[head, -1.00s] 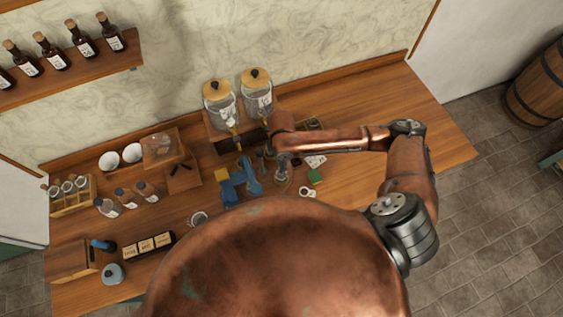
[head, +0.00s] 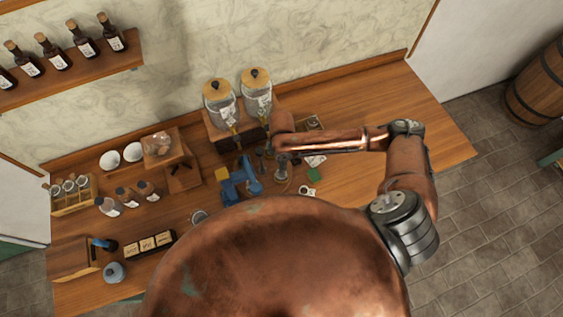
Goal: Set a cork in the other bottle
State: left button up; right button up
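Three small bottles with pale labels stand in a slanting row on the left part of the bench: a left one (head: 108,207), a middle one (head: 128,198) and a right one (head: 149,190). At this size I cannot tell which of them are corked. A wooden box (head: 160,146) behind them holds small brownish pieces, perhaps corks. My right gripper (head: 272,168) is low over the bench, just right of a blue device (head: 239,182). Its dark fingers are small and partly hidden by the arm; I cannot tell whether they hold anything. My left gripper is not in view.
Two glass jars with wooden lids (head: 219,98) (head: 257,90) stand on a wooden stand at the back. A green block (head: 314,174) lies right of my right gripper. A vial rack (head: 73,196) is at the far left. The bench's right end (head: 430,130) is clear.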

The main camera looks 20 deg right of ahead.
jog(key=shift+f, duration=0.45)
dwell(0.5)
jog(key=shift+f+p, duration=0.15)
jog(key=shift+p, duration=0.45)
dwell(0.4)
jog(key=o, duration=0.8)
jog(key=shift+c, duration=0.2)
jog(key=o, duration=0.4)
